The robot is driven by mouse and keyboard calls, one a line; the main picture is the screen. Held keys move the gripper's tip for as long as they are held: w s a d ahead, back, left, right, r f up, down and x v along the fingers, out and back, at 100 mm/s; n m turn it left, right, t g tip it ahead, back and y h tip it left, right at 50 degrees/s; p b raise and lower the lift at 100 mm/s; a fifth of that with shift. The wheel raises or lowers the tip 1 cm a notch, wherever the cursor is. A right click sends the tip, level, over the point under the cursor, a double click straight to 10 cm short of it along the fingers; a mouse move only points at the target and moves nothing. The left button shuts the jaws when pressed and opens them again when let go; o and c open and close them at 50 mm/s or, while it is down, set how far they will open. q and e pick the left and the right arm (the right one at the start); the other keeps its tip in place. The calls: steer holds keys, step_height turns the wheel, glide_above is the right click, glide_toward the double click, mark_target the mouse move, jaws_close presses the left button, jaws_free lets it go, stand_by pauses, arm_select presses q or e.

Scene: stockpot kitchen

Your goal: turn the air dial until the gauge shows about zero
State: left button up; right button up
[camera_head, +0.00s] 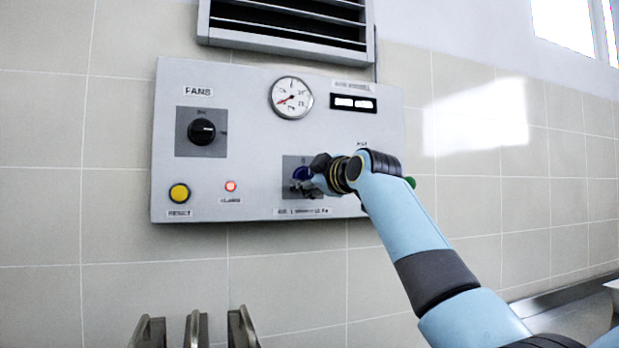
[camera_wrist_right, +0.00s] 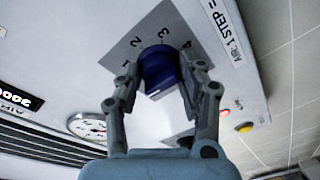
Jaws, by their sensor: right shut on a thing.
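The blue air dial (camera_head: 301,173) sits on a grey plate low in the middle of the wall panel. It also shows in the right wrist view (camera_wrist_right: 159,68), with the numbers 1 to 4 around it. My right gripper (camera_head: 304,180) is shut on the dial, one finger on each side. The round white gauge (camera_head: 291,98) is above the dial; its red needle points to the lower left, and its small figures are hard to read. The gauge is partly hidden by my gripper in the right wrist view (camera_wrist_right: 86,127). My left gripper is not in view.
The panel (camera_head: 240,90) also carries a black fans knob (camera_head: 201,131), a yellow button (camera_head: 179,193), a lit red lamp (camera_head: 230,186) and a display (camera_head: 353,103). A vent (camera_head: 290,22) is above. Several dark grey upright pieces (camera_head: 196,328) stand at the bottom.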

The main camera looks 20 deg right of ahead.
steer(key=m+p, duration=0.2)
steer(key=m, duration=0.2)
steer(key=shift+f+m+t, duration=0.1)
steer(key=shift+m+t, duration=0.2)
steer(key=shift+m, duration=0.1)
steer(key=m+p, duration=0.2)
steer(key=m, duration=0.2)
steer(key=shift+a+m, duration=0.1)
steer(key=shift+m, duration=0.3)
steer(key=m+t+h+p, duration=0.1)
steer(key=m+p, duration=0.3)
steer(key=m, duration=0.1)
steer(key=m+p, duration=0.2)
steer(key=shift+m+h+p, duration=0.3)
steer(key=shift+m+h, duration=0.1)
steer(key=shift+f+m+p, duration=0.1)
steer(key=shift+m+p, duration=0.3)
steer(key=shift+m, duration=0.2)
steer(key=shift+f, duration=0.1)
steer(key=o, duration=1.2)
steer(key=shift+c, duration=0.2)
steer(key=shift+s, duration=0.1)
